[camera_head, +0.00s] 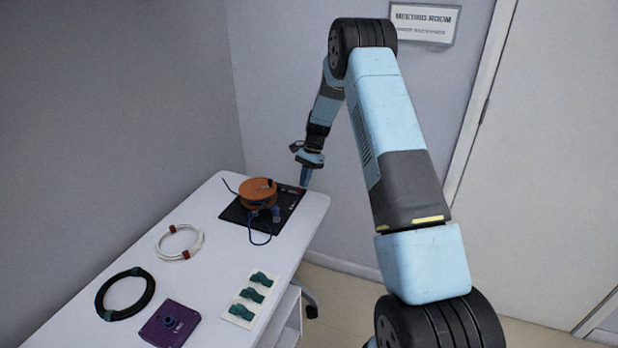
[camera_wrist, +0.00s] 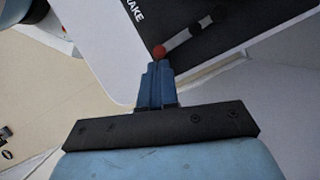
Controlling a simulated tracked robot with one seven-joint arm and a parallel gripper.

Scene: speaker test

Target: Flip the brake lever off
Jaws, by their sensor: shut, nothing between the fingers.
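The brake lever (camera_wrist: 190,35) is a grey-and-black bar with a red ball knob (camera_wrist: 159,52) at its end. It lies across a black base board (camera_wrist: 262,15) that bears white letters ending in "AKE". In the head view the board (camera_head: 287,216) sits at the table's far right corner and holds an orange reel (camera_head: 257,193) with a blue cable. My gripper (camera_wrist: 157,72) is shut and empty, its tips right beside the red knob. I cannot tell whether they touch it. In the head view my gripper (camera_head: 305,178) points down by the board's right edge.
The white table (camera_head: 206,225) also holds a white cable coil (camera_head: 163,239), a black cable coil (camera_head: 104,297), a purple box (camera_head: 168,330) and a white plate with teal switches (camera_head: 238,313). A wall with a sign (camera_head: 424,22) stands behind my arm. Floor lies beyond the table's right edge.

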